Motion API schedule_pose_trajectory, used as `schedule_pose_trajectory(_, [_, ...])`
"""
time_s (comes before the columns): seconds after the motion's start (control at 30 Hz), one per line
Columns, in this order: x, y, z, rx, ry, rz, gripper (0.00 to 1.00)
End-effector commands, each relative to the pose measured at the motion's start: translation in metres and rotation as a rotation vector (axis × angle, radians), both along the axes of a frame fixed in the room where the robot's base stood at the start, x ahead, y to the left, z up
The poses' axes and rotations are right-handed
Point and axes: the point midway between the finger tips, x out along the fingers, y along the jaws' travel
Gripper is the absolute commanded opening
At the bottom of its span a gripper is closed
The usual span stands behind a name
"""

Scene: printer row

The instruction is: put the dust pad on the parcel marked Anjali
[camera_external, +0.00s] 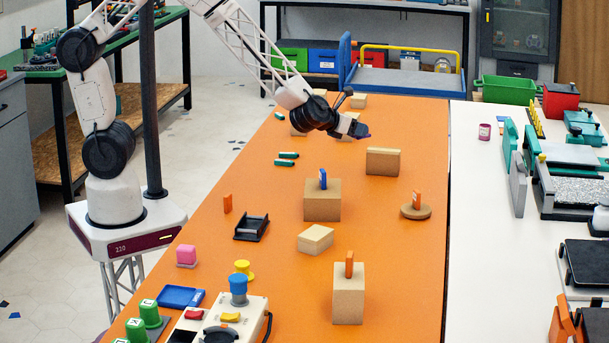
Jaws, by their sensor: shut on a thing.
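My gripper (358,129) is above the far part of the orange table, shut on a small dark blue-purple thing (364,132). Its shape is too small to tell whether it is the dust pad. Several cardboard parcels stand on the table: one with a blue upright piece (322,205), a tall one with an orange piece (348,300), a low one (316,239), and one at the right (383,162). Others at the back, such as one by the far edge (358,101), are partly near or behind my arm. No name is legible on any parcel.
A round brown disc with an orange piece (416,211) lies at the right. A black holder (251,228), a pink block (187,254), a blue tray (180,297) and a control box (222,318) stand left and front. Bare orange tabletop lies between the parcels.

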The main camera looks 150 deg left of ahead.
Motion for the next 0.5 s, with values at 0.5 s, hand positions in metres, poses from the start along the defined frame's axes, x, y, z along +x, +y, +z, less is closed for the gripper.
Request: schedule_pose_trajectory(0.5, [0.029,0.054,-0.006,0.001,0.0,0.001,0.36])
